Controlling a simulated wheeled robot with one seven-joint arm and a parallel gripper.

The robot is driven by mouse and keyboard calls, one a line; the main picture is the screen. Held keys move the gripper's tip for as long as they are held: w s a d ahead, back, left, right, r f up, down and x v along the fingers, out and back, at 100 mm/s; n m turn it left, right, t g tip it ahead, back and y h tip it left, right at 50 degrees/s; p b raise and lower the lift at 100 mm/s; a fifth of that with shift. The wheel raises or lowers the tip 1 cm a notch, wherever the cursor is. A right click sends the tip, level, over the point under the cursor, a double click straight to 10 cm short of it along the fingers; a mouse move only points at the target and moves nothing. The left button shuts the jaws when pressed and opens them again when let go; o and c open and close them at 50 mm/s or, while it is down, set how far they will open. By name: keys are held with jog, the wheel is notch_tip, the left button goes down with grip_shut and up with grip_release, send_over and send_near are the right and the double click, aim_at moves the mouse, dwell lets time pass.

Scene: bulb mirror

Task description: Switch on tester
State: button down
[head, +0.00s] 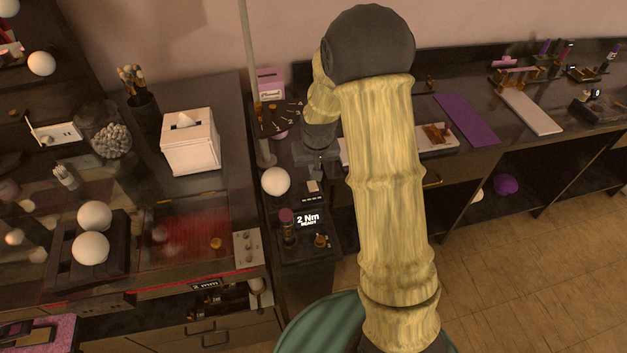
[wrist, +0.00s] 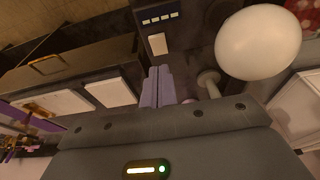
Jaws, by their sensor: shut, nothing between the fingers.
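The tester appears to be the dark narrow unit (head: 287,262) in the middle of the head view. A pale rectangular switch (head: 313,186) sits on its top, next to a small four-mark panel (head: 312,199). In the wrist view the switch (wrist: 158,43) lies just beyond my fingertips, with the lit four-mark panel (wrist: 162,19) past it. A white round bulb (head: 275,181) stands beside the switch; it looms large in the wrist view (wrist: 258,42). My gripper (wrist: 155,72) is shut and empty, pointing at the switch. Whether it touches is unclear.
A display reading 2 Nm READY (head: 307,219) sits at the near end, with small knobs around it. A white tissue box (head: 190,143) and loose bulbs (head: 91,248) stand on the left counter. A pale pole (head: 252,80) rises behind the bulb.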

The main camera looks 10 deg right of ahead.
aim_at(314, 188)
jog(key=x, duration=0.2)
jog(key=p+x, duration=0.1)
jog(key=s+x, duration=0.1)
jog(key=x, duration=0.1)
jog(key=shift+f, duration=0.45)
jog(key=shift+s+f+p, duration=0.15)
jog(key=shift+f+p, duration=0.2)
jog(key=shift+f, duration=0.2)
jog(key=shift+f+b, duration=0.4)
jog(key=shift+b, duration=0.1)
jog(key=shift+d+r, duration=0.1)
jog(key=shift+r, duration=0.1)
jog(key=shift+w+r+p, duration=0.3)
jog(key=shift+w+p, duration=0.15)
jog(key=shift+w, duration=0.2)
